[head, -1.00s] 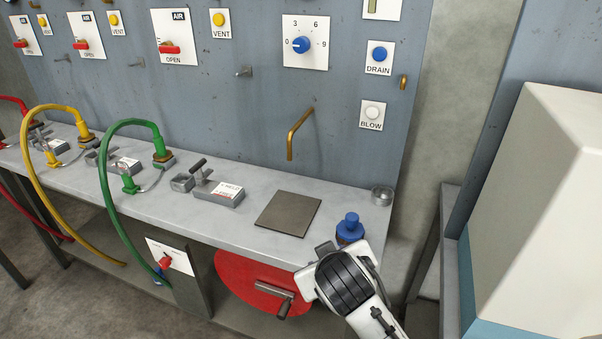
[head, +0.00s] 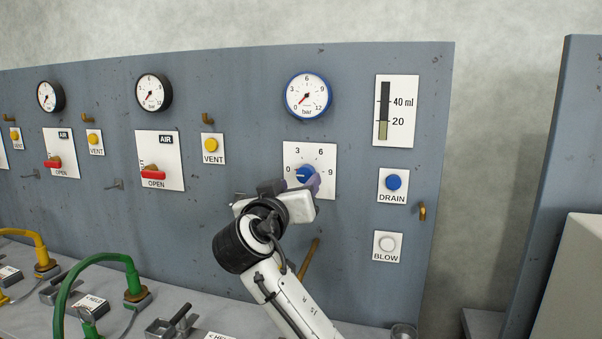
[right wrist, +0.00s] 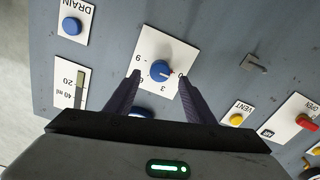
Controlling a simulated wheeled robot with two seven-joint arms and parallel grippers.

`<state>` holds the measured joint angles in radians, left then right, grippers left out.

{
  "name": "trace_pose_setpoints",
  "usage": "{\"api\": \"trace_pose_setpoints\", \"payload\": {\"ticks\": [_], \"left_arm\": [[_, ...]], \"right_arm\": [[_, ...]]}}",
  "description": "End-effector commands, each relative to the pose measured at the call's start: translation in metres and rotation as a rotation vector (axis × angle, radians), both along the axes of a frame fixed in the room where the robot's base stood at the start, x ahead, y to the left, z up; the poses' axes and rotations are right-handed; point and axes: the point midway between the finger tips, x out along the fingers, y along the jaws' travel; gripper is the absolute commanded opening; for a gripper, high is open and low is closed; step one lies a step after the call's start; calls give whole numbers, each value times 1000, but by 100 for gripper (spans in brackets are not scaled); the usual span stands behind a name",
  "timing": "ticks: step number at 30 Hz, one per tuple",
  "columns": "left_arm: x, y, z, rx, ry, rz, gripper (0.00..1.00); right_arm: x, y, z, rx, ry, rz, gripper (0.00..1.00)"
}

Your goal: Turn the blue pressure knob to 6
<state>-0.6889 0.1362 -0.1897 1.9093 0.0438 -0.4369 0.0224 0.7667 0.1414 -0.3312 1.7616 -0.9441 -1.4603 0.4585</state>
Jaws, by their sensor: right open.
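The blue pressure knob (head: 305,174) sits on a white plate (head: 326,190) marked 0, 3, 6 and 9. Its white mark points at 0; the right wrist view also shows the knob (right wrist: 160,71) with its mark towards 0. My right gripper (head: 292,184) is in front of the plate, open. In the right wrist view its two dark fingers (right wrist: 159,77) lie on either side of the knob, with gaps to it. I cannot tell how far the tips are from the panel. The blue-rimmed gauge (head: 307,96) above has its needle near 0. My left gripper is not in view.
The DRAIN button (head: 393,182) and BLOW button (head: 388,244) are right of the knob plate. A VENT button (head: 211,145) and red AIR handle (head: 153,173) are left. A brass pipe (head: 309,258) sticks out below. Green and yellow hoses stand on the bench at left.

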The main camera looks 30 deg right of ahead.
Motion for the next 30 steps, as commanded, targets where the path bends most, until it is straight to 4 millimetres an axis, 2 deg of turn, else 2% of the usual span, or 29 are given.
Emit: {"api": "trace_pose_setpoints", "payload": {"ticks": [3,10,18,23,30], "left_arm": [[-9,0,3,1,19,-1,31],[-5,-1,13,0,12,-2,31],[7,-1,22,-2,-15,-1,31],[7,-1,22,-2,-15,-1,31],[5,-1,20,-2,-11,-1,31]], "right_arm": [[15,-20,3,-2,4,-4,49],[38,-45,1,-1,3,-1,49],[45,-53,0,2,1,0,49],[45,-53,0,2,1,0,49],[45,-53,0,2,1,0,8]]}}
